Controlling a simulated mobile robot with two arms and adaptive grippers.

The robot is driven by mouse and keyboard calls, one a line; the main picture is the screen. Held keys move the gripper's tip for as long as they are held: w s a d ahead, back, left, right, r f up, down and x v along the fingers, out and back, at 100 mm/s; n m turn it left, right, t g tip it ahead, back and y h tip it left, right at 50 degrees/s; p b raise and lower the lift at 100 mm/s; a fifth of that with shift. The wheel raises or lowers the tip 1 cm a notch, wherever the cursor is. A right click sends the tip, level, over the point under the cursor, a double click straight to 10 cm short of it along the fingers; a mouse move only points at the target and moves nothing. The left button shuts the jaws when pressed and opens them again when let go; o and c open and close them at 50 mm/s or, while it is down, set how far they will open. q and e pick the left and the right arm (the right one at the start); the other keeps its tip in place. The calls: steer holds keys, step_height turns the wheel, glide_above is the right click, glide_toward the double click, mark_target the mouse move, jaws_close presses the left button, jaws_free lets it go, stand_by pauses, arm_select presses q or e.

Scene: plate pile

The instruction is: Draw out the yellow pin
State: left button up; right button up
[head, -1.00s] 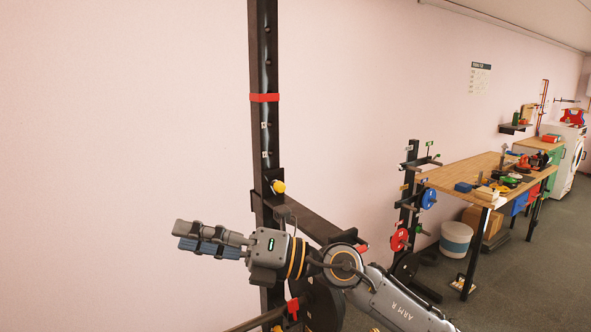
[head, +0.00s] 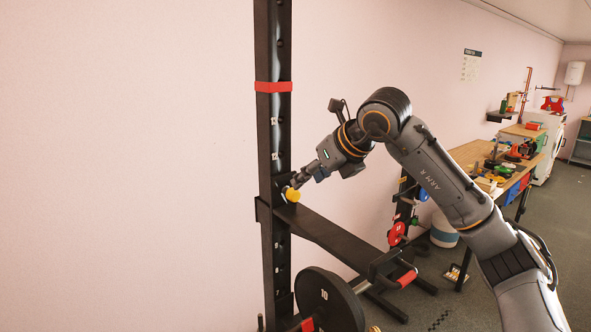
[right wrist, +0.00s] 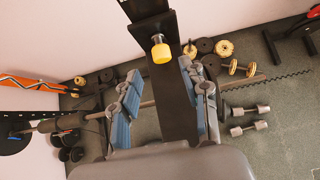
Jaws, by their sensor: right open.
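The yellow pin (head: 292,194) shows as a yellow knob on the black upright post (head: 268,140), just above where a black beam (head: 335,240) meets it. My right gripper (head: 297,183) is just behind and above the knob in the head view, its fingers pointing down to the left at the post. In the right wrist view the blue-padded fingers of my right gripper (right wrist: 159,74) are spread apart and empty. The yellow pin (right wrist: 161,53) lies ahead of the tips, between their lines. I cannot tell how far off it is. My left gripper is not in view.
A red band (head: 273,87) circles the post higher up. A barbell plate (head: 328,300) is below the beam. Dumbbells (right wrist: 240,67) lie on the floor. A workbench (head: 480,155) with tools stands at the right. The wall side left of the post is clear.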

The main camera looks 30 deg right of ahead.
mark_target(297, 193)
steer(key=shift+s+d+f+b, duration=0.1)
steer(key=shift+s+f+b, duration=0.25)
steer(key=shift+f, duration=0.1)
steer(key=x, duration=0.2)
steer(key=shift+w+f, duration=0.15)
steer(key=shift+w, duration=0.25)
steer(key=x, duration=0.4)
steer(key=shift+w+b, duration=0.1)
steer(key=shift+b, duration=0.3)
steer(key=shift+w+f, duration=0.15)
steer(key=shift+w, duration=0.1)
steer(key=shift+w+f, duration=0.4)
steer(key=shift+w, duration=0.1)
steer(key=shift+w+f, duration=0.15)
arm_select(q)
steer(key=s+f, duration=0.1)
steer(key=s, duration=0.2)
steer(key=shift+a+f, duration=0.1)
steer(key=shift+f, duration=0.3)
